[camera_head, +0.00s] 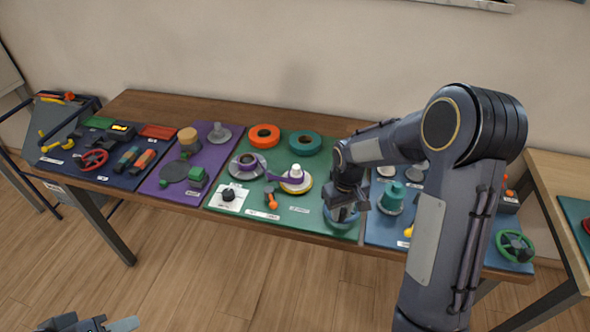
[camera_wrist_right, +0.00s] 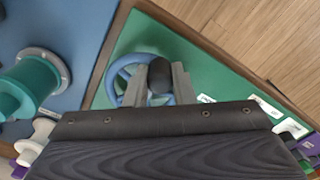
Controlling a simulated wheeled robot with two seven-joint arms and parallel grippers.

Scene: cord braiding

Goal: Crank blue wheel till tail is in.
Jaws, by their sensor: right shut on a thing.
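The blue wheel (camera_head: 341,226) lies at the front right corner of the green mat, partly hidden under my right gripper (camera_head: 343,212). In the right wrist view the blue wheel's rim (camera_wrist_right: 118,76) shows around a dark knob (camera_wrist_right: 160,72). My right gripper (camera_wrist_right: 158,88) is shut on that knob, one finger on each side. A purple strip (camera_head: 283,179) runs between a grey spool holding purple material (camera_head: 246,166) and a white-topped piece on a yellow-edged disc (camera_head: 296,182). Its end is too small to make out. My left gripper (camera_head: 95,324) is partly in view at the bottom left.
Orange (camera_head: 264,136) and teal (camera_head: 304,143) rings lie at the back of the green mat (camera_head: 262,202). A teal spool (camera_head: 391,198) stands on the blue mat to the right. A green wheel (camera_head: 515,246) sits at the far right. Floor in front of the table is clear.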

